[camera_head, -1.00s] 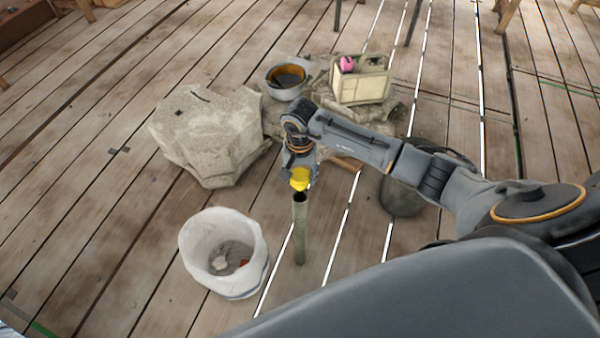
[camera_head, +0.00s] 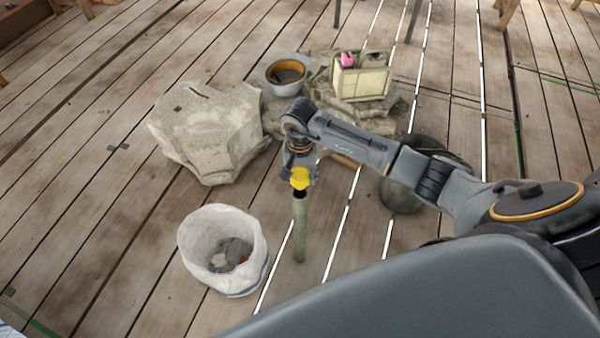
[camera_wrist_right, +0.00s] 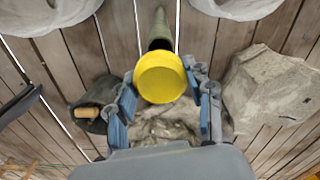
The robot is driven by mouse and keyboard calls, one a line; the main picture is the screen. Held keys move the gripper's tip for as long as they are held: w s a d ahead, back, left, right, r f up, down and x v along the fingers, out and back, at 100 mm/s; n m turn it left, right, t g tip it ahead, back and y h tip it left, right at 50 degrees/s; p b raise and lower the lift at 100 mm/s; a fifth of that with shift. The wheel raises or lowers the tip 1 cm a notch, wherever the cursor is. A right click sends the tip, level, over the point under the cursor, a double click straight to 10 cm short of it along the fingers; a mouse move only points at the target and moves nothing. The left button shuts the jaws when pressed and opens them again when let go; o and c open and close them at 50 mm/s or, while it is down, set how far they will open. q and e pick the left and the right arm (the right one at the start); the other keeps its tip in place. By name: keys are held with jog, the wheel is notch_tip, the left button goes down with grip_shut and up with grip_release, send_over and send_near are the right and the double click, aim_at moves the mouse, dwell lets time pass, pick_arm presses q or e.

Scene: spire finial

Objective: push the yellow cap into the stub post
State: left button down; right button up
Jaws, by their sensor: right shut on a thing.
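The yellow cap (camera_head: 300,180) is held in my right gripper (camera_head: 299,170), directly above the top of the stub post. The cap also shows in the right wrist view (camera_wrist_right: 160,80), between the two blue-padded fingers (camera_wrist_right: 166,90). The stub post (camera_head: 300,230) is a slim, upright grey-green tube. A dark band shows between cap and post, and whether they touch cannot be told. The post (camera_wrist_right: 160,22) appears beyond the cap in the wrist view, its top partly hidden. My left gripper is not in view.
A white-lined bucket (camera_head: 222,250) stands left of the post. A large pale stone block (camera_head: 205,130) is behind it. A pot (camera_head: 285,78) and a cream crate (camera_head: 361,82) stand on rocks at the back. A dark rounded container (camera_head: 402,190) is to the right.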

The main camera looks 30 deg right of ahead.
jog(key=shift+f+b, duration=0.95)
jog(key=shift+f, duration=0.7)
jog(key=shift+f+b, duration=1.6)
jog(key=shift+b, duration=0.1)
jog(key=o, duration=1.5)
jog(key=shift+r+p, duration=2.7)
jog(key=shift+r, duration=1.8)
